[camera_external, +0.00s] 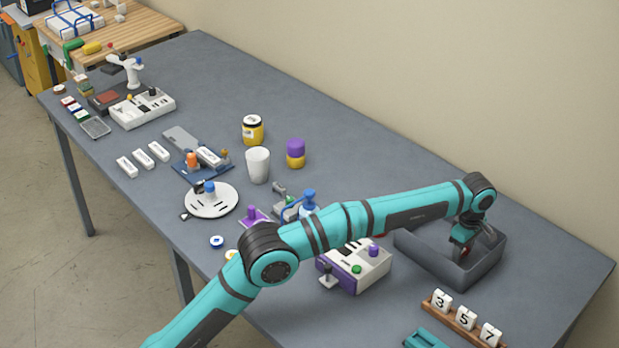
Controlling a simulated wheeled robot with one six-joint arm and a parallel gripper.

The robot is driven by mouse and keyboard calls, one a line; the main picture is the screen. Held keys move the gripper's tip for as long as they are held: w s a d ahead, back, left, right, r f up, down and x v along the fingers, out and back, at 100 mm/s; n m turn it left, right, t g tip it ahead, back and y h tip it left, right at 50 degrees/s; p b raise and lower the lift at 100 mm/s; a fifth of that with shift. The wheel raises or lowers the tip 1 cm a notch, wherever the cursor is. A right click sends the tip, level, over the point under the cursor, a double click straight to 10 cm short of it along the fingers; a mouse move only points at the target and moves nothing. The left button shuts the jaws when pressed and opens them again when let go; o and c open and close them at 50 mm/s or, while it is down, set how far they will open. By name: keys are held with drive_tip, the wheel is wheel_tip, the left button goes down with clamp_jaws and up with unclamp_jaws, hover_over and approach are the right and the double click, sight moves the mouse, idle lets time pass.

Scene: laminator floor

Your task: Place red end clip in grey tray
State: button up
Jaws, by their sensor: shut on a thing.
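The grey tray (425,262) is an open box at the right part of the table. My gripper (458,254) reaches down into the tray's opening from above, near its middle. The clip is mostly hidden by my gripper and wrist. I cannot tell whether it touches the tray floor.
A white and purple device (352,268) stands left of the tray. A wooden rack (462,318) with number tiles 3, 5 and 7 is in front. A teal object (425,340) lies near the front edge. A white cup (257,165) and jars stand farther back.

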drive_tip(key=shift+f, duration=0.2)
drive_tip(key=o, duration=0.9)
drive_tip(key=shift+o, duration=0.2)
wheel_tip(320, 180, up, 12)
drive_tip(key=shift+r, duration=0.1)
